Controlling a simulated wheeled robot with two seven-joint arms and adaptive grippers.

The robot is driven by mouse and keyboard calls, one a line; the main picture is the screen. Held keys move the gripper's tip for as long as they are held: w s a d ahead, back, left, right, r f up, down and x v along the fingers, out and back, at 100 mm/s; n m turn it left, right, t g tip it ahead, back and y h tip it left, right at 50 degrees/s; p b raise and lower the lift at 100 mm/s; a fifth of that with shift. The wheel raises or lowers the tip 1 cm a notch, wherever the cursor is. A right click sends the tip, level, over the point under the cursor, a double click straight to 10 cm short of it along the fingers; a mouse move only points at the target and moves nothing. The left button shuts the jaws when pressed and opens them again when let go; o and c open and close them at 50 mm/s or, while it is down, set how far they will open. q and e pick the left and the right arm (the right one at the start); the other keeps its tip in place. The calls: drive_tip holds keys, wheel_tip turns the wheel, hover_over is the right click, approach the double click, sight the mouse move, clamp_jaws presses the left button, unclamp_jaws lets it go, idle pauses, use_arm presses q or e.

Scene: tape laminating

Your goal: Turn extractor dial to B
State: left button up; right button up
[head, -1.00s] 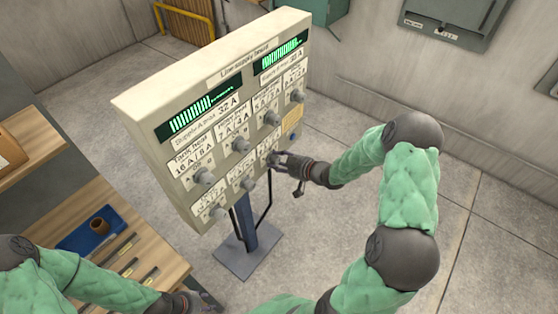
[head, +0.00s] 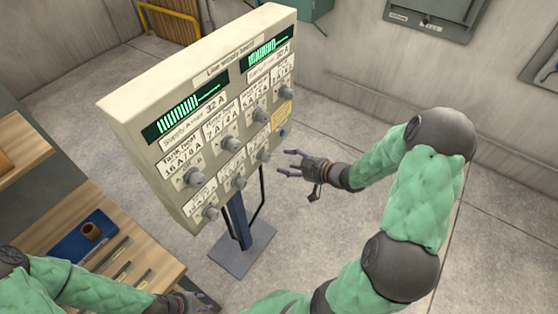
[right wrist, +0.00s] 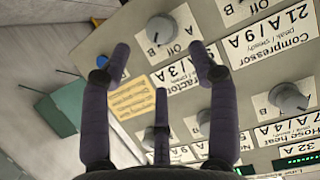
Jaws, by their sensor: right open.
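The grey extractor dial (head: 262,155) is at the lower right of the beige panel (head: 205,118). In the right wrist view, which shows the panel upside down, the dial (right wrist: 161,28) sits beyond my fingertips, with Off, A and B marked around it and the extractor label (right wrist: 180,75) below. I cannot tell surely which mark its pointer meets. My right gripper (head: 291,164) is open and empty, right of the panel and apart from the dial; its spread fingers also show in the wrist view (right wrist: 160,65). My left gripper (head: 196,301) is low at the bottom edge, its fingers unclear.
Other dials (head: 194,176) cover the panel close together. A blue button (head: 282,132) and yellow label (head: 282,115) are at its right edge. The panel stands on a post with a base plate (head: 243,256). A wooden bench (head: 130,250) with tools is at left. Floor at right is open.

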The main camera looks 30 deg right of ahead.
drive_tip(key=shift+v, duration=1.25)
